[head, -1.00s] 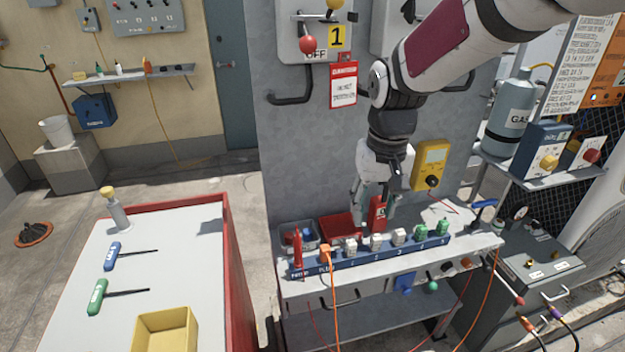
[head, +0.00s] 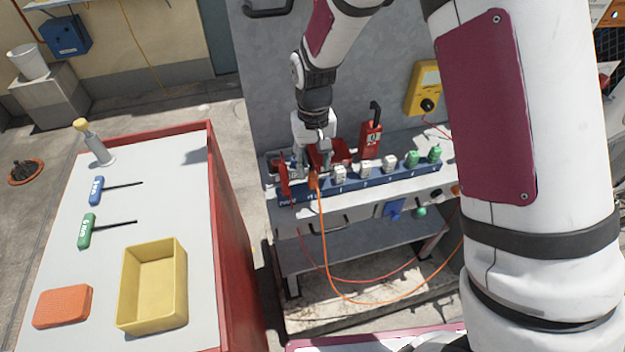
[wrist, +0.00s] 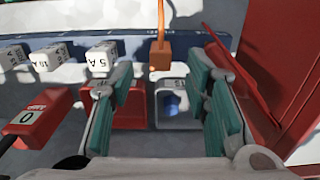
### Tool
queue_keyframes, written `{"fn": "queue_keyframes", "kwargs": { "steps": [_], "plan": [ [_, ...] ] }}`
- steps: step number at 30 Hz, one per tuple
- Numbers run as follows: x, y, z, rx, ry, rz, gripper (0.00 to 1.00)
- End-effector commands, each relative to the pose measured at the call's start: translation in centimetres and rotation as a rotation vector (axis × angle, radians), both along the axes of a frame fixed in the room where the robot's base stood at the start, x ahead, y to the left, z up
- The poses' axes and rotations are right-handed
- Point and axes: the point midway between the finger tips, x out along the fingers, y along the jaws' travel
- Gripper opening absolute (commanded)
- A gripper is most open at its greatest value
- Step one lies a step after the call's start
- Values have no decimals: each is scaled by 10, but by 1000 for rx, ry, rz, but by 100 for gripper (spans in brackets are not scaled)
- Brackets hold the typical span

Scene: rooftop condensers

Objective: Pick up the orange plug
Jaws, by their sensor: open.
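The orange plug (head: 314,181) sits at the left end of the blue strip (head: 372,183), with an orange cord hanging from it over the bench front. In the wrist view the orange plug (wrist: 160,56) is upper centre, between and beyond the fingertips, with its cord running up out of the picture. My gripper (head: 319,160) is just above and behind the plug in the head view. In the wrist view my gripper (wrist: 162,82) is open, its green pads on either side of the plug's line and apart from it. Nothing is held.
White plugs (head: 365,168) and green plugs (head: 412,159) stand farther right along the strip. A red switch-like block (head: 371,140) stands behind it. A red upright piece (head: 284,174) is close on the left. Small bins (wrist: 180,108) lie below my fingers.

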Motion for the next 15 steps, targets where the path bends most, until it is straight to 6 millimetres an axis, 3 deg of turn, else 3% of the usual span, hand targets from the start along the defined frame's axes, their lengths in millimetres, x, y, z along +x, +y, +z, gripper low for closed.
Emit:
{"fn": "queue_keyframes", "kwargs": {
  "steps": [15],
  "plan": [
    [0, 1, -53, 0, 0, 0, 43]
  ]
}}
